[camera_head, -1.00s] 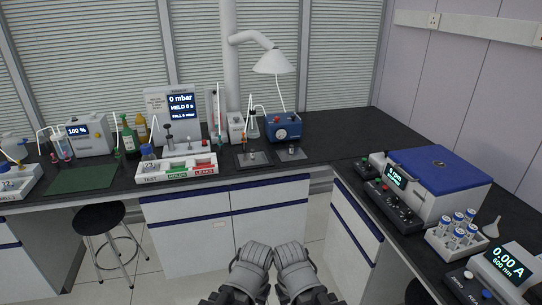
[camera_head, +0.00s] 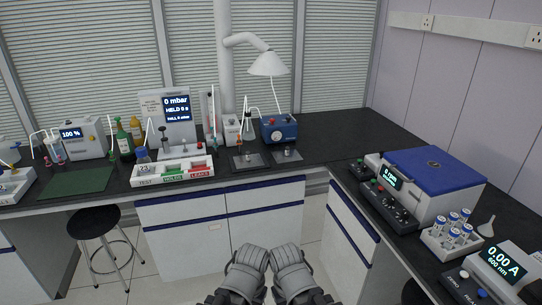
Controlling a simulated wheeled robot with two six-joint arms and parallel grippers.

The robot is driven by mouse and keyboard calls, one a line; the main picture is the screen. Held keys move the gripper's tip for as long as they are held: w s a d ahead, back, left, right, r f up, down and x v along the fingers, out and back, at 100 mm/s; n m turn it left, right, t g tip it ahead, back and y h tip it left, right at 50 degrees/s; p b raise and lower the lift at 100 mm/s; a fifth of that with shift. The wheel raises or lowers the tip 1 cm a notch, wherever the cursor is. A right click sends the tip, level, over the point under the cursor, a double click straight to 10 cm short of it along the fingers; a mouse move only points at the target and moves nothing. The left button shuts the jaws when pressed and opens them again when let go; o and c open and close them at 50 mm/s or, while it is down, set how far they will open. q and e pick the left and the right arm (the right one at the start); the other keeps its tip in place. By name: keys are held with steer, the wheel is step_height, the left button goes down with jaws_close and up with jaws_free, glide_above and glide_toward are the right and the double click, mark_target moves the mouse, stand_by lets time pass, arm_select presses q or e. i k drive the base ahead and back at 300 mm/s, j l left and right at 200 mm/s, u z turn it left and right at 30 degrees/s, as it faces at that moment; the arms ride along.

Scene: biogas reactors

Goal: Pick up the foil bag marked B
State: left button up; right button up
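I see no foil bag marked B in this view. My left gripper (camera_head: 250,260) and my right gripper (camera_head: 288,259) are side by side at the bottom middle, close to my body and in front of the cabinets, well short of the bench. Their fingertips are not clear, so I cannot tell whether they are open or shut. Nothing shows held in them.
A black bench (camera_head: 330,150) runs along the back and turns down the right side. It bears a white sorting tray (camera_head: 172,179), a blue-topped machine (camera_head: 432,180), a tube rack (camera_head: 452,240) and a green mat (camera_head: 76,182). A stool (camera_head: 92,222) stands at left.

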mark_target(287, 155)
steer(key=z, duration=0.5)
steer(key=i+j+z, duration=0.1)
steer(key=j+z, duration=0.2)
steer(key=z, duration=0.2)
steer(key=i+j+z, duration=0.1)
steer(key=j+z, duration=0.6)
steer(key=z, duration=0.25)
steer(key=j+z, duration=0.1)
steer(key=j, duration=0.35)
steer(key=k+j, duration=0.1)
steer(key=j, duration=0.3)
steer(key=k+j+z, duration=0.15)
steer(key=j, duration=0.7)
steer(key=k+j+z, duration=0.15)
steer(key=j, duration=0.25)
steer(key=i+j, duration=0.1)
steer(key=j, duration=0.35)
steer(key=i+j, duration=0.1)
steer(key=j, duration=0.35)
